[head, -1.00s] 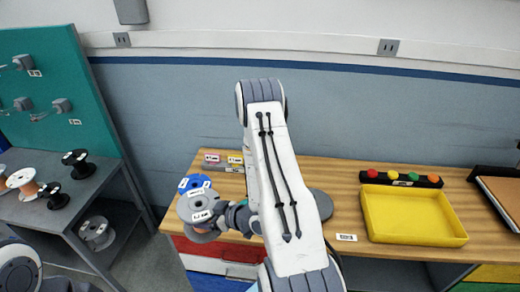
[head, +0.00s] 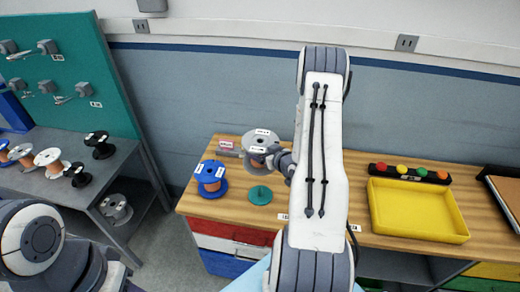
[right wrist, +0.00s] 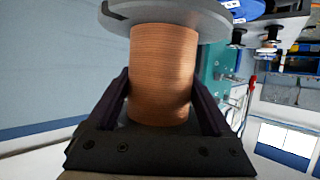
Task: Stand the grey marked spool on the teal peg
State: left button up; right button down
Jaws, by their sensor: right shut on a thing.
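The grey marked spool (head: 262,137) has grey flanges with white labels and a copper-coloured winding. My right gripper (head: 274,161) is shut on it and holds it above the table. In the right wrist view the copper winding (right wrist: 163,75) sits between the two dark fingers, with a grey flange beyond. The teal peg (head: 259,194), on a round teal base, stands on the wooden table, just below the held spool in the head view. The spool is apart from it. Only links of my left arm show at lower left; its gripper is out of view.
A blue spool (head: 211,180) stands on the table left of the peg. Small labelled blocks (head: 227,146) lie behind it. A yellow tray (head: 417,234) is at the right. A grey side bench (head: 118,165) at the left holds several other spools.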

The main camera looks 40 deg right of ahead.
jog(key=shift+f+b, duration=1.75)
jog(key=shift+f, duration=1)
jog(key=shift+f+b, duration=0.15)
jog(key=shift+b, duration=0.35)
jog(key=shift+f, duration=0.2)
jog(key=shift+f+b, duration=1.3)
jog(key=shift+b, duration=0.15)
jog(key=shift+f, duration=0.1)
jog(key=shift+f+b, duration=1.4)
jog(key=shift+b, duration=0.1)
jog(key=shift+f, duration=0.15)
jog(key=shift+f+b, duration=1.35)
jog(key=shift+b, duration=0.2)
